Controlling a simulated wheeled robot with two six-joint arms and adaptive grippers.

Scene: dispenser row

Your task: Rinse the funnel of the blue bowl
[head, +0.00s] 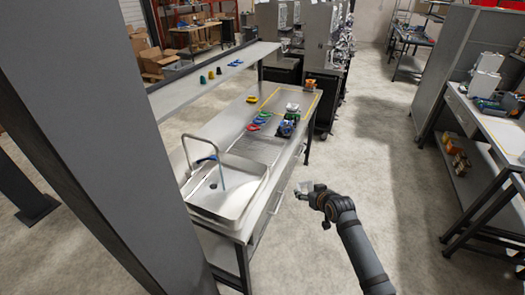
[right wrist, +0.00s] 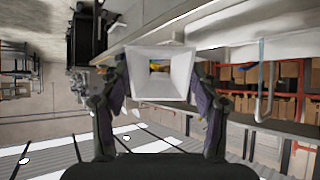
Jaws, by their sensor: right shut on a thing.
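My right gripper (head: 318,194) is over the floor, to the right of the metal bench with the sink. It is shut on a pale, square-mouthed funnel (right wrist: 180,80), which shows small at the fingertips in the head view (head: 303,187). In the right wrist view the fingers of the gripper (right wrist: 160,82) lie on both sides of the funnel. Yellow and green show through its opening. The sink (head: 252,183) with a tall curved tap (head: 204,137) is at the near end of the bench. A dark blue item (head: 286,129) stands farther back; I cannot tell if it is the blue bowl. My left gripper is out of view.
Small yellow (head: 252,99), green and red pieces lie on the bench beyond the sink. A shelf (head: 212,82) behind holds several small coloured items. A grey pillar (head: 110,130) blocks the left. Another workbench (head: 470,120) stands at right, with open floor between.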

